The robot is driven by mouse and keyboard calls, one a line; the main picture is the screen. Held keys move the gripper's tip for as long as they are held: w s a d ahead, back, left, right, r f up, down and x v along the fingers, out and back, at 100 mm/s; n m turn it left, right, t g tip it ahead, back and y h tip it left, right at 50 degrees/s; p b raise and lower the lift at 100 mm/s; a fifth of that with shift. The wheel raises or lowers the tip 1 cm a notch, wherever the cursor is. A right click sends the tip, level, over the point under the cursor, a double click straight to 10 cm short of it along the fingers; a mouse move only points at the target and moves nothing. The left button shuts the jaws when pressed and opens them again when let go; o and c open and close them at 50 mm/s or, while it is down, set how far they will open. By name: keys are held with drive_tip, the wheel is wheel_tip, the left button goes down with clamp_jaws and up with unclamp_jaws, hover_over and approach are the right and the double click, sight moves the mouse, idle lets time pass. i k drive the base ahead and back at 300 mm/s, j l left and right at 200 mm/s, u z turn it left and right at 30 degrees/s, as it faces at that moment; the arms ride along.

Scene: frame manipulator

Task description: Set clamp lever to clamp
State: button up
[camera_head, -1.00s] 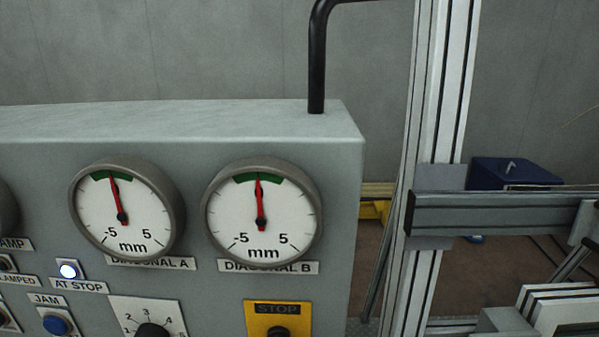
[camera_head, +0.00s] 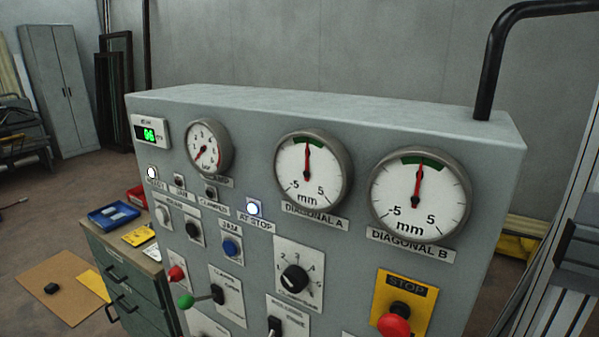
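The grey control panel (camera_head: 345,255) fills the middle of the view. Low on its left part is a lever with a green ball knob (camera_head: 186,301). Its dark shaft points left from a pale plate (camera_head: 228,296) whose small label looks like it reads CLAMP, though it is hard to read. A red knob (camera_head: 177,272) sits just up and left of it. The pressure gauge (camera_head: 208,146) has its red needle toward the lower left. The AT STOP lamp (camera_head: 253,208) is lit white. My gripper is not in view.
A yellow plate with a red STOP button (camera_head: 394,321) is at the panel's lower right. A black bent tube (camera_head: 490,75) rises from the panel top. A green drawer cabinet (camera_head: 130,285) with a blue tray (camera_head: 113,215) stands at left. Aluminium framing (camera_head: 570,270) is at right.

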sight(186, 301)
drive_tip(key=u, duration=1.3)
drive_tip(key=i+j, duration=0.2)
drive_tip(key=j, duration=0.15)
drive_tip(key=i+j, duration=0.2)
drive_tip(key=j, duration=0.15)
